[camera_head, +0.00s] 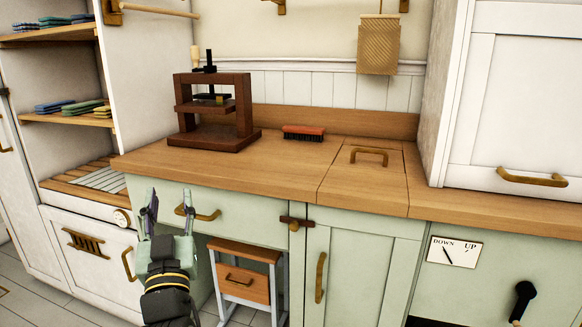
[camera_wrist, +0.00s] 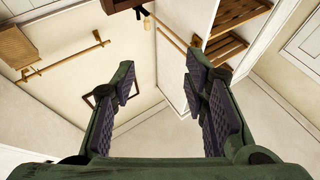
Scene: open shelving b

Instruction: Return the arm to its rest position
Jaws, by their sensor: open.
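My gripper (camera_head: 150,212) shows at the lower left of the head view, in front of the pale green drawer front. Its fingers point up and stand apart, with nothing between them. In the wrist view my gripper (camera_wrist: 160,95) is also open and empty, its dark ridged pads facing each other. Past the fingers the wrist view shows walls, a corner and shelving, tilted. The lower part of my arm is cut off by the bottom edge of the head view.
A wooden counter (camera_head: 270,175) carries a dark wooden press (camera_head: 215,110) and a red-backed brush (camera_head: 303,133). A wooden stool (camera_head: 243,285) stands under the counter, right of my gripper. Open shelves (camera_head: 70,118) with folded cloths are at the left. A crank handle (camera_head: 522,297) sticks out at the lower right.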

